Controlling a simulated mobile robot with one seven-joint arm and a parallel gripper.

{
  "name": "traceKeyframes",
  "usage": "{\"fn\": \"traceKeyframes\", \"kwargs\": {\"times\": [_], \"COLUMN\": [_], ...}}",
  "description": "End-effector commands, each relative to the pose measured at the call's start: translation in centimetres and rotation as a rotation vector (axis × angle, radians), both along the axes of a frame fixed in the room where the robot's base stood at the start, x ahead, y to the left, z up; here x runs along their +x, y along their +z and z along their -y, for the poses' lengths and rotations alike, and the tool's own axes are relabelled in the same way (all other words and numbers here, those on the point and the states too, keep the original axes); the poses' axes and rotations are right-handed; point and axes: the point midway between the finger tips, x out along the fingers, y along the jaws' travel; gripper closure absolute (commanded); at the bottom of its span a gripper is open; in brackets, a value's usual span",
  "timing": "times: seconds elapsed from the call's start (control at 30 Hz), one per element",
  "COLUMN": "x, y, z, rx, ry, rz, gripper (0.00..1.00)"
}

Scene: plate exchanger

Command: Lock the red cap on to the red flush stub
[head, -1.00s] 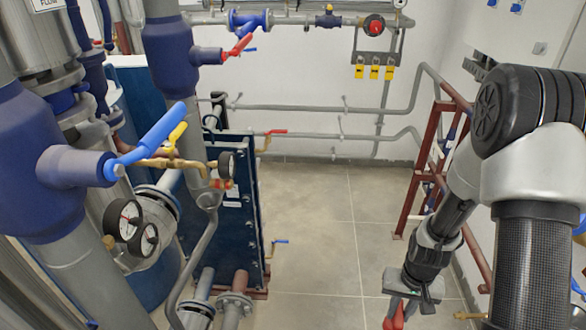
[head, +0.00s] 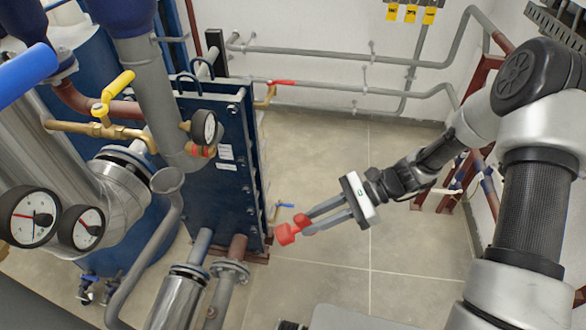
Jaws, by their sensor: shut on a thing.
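The red cap (head: 288,234) is held at the tips of my gripper (head: 306,221), to the right of the lower front of the blue plate exchanger (head: 207,178). My gripper is shut on it, its fingers pointing left. The cap appears clear of the exchanger in the picture. I cannot make out the red flush stub for certain. A small red-orange fitting (head: 201,151) shows under the round gauge, and a brass valve with a red handle (head: 281,82) shows behind the exchanger.
A small valve with a blue handle (head: 284,205) sticks out low on the exchanger, close behind the cap. Flanged pipes (head: 230,273) stand at its front. Two large gauges (head: 30,216) and a yellow-handled valve (head: 117,92) are at left. The tiled floor (head: 335,165) is open.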

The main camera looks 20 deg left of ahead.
Motion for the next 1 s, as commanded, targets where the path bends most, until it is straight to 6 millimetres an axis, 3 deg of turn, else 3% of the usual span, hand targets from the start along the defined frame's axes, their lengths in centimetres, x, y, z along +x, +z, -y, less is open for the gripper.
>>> {"fn": "traceKeyframes", "kwargs": {"times": [0.1, 0.2, 0.4, 0.63, 1.0], "x": [2.1, 4.1, 6.7, 7.0, 6.5], "y": [3.3, 6.6, 10.8, 11.5, 11.4], "z": [-3.8, -5.7, -6.9, -8.3, -12.6], "rx": [0.204, 0.326, 0.442, 0.461, 0.459], "ry": [-0.170, -0.263, -0.356, -0.370, -0.367], "rz": [-0.087, -0.116, -0.134, -0.139, -0.137], "gripper": [1.00, 1.00, 1.00, 1.00, 1.00]}}
